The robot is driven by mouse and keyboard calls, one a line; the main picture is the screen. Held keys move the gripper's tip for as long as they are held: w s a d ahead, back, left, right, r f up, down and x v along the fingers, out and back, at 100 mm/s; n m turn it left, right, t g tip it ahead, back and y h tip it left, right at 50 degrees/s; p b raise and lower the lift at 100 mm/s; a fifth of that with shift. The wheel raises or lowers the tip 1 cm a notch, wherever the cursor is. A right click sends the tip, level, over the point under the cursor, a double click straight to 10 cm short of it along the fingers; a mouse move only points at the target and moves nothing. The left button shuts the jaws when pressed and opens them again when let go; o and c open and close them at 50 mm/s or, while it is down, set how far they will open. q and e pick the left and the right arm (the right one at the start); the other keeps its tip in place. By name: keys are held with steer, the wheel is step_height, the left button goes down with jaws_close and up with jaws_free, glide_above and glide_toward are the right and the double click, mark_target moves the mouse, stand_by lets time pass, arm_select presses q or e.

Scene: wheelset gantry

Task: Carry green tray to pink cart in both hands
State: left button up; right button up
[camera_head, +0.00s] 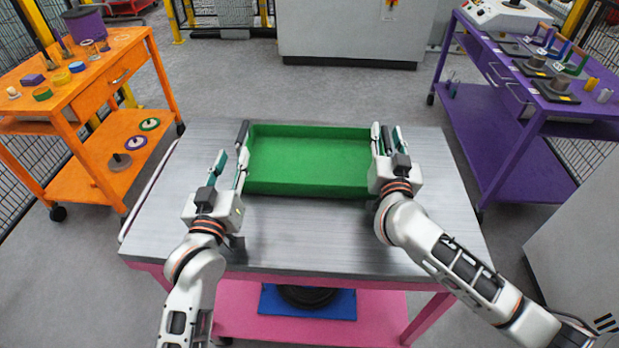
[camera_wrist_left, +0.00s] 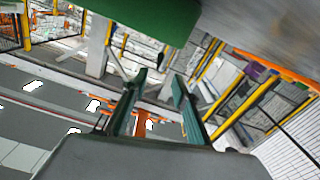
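The green tray (camera_head: 310,160) is empty and appears to rest flat on the grey metal top (camera_head: 310,235) of the pink cart (camera_head: 380,312). A dark handle (camera_head: 243,131) shows at its left end. My left gripper (camera_head: 231,159) is open and empty, beside the tray's left end; its spread fingers (camera_wrist_left: 158,92) show in the left wrist view with the tray's green side (camera_wrist_left: 150,14) above. My right gripper (camera_head: 387,138) is at the tray's right end, its fingers apart on either side of a dark bar, likely the right handle. Whether they touch it is unclear.
An orange cart (camera_head: 120,75) with small parts stands at left. A purple cart (camera_head: 470,75) with tools and parts stands at right. A grey cabinet (camera_head: 345,30) is behind. The metal top is clear in front of the tray. A blue item (camera_head: 335,303) sits on the lower shelf.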

arm_select(q)
steer(key=s, duration=0.3)
steer(key=shift+s+a, duration=0.1)
steer(key=shift+s, duration=0.2)
arm_select(e)
steer(key=s, duration=0.8)
steer(key=s+a, duration=0.1)
steer(key=s, duration=0.3)
steer(key=shift+f, duration=0.15)
arm_select(q)
steer(key=shift+s+f, duration=0.1)
arm_select(e)
steer(key=shift+s, duration=0.1)
